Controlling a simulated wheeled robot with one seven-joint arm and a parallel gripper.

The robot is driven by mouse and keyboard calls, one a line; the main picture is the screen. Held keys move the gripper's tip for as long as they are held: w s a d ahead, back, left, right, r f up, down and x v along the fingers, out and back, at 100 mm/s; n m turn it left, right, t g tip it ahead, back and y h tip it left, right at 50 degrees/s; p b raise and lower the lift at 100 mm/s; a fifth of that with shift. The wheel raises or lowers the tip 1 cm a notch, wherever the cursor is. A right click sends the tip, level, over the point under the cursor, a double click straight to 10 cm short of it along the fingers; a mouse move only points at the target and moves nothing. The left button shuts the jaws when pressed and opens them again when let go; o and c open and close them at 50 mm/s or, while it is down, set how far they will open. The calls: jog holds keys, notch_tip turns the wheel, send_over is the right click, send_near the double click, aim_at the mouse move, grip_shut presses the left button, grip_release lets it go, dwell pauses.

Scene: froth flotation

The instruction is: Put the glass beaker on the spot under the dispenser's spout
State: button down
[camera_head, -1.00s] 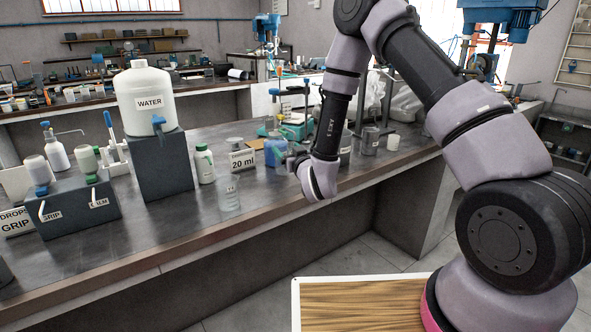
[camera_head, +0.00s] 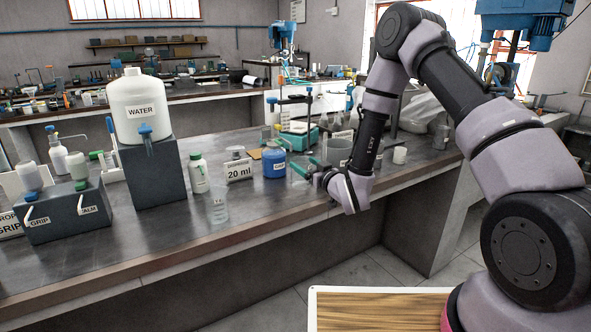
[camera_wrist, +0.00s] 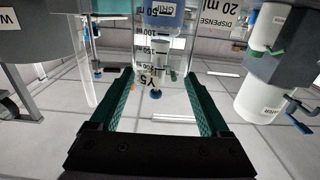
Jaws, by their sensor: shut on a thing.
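My gripper (camera_head: 304,166) is over the bench, right of the blue jar, its green fingers pointing left. In the wrist view the glass beaker (camera_wrist: 178,72), clear with printed volume marks, sits between the two green fingers (camera_wrist: 160,108). It appears upside down there, as does the whole view. The white WATER container (camera_head: 138,99) with a blue tap (camera_head: 146,132) stands on a dark block at left, well away from my gripper. I see no marked spot under its tap.
Another clear vessel (camera_head: 219,207) stands near the bench's front edge. Behind it are a green-capped bottle (camera_head: 198,175), a "20 ml" sign (camera_head: 238,171) and the blue jar (camera_head: 274,163). A dark rack (camera_head: 66,212) with bottles is at left. Bare bench (camera_head: 150,240) lies in front.

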aim_at(297, 159)
jog(key=x, duration=0.6)
jog(key=shift+w+a+f, duration=0.2)
jog(key=shift+w+a, duration=0.05)
jog(key=shift+a, duration=0.05)
jog(key=shift+d+f, duration=0.1)
jog(key=shift+f, duration=1.45)
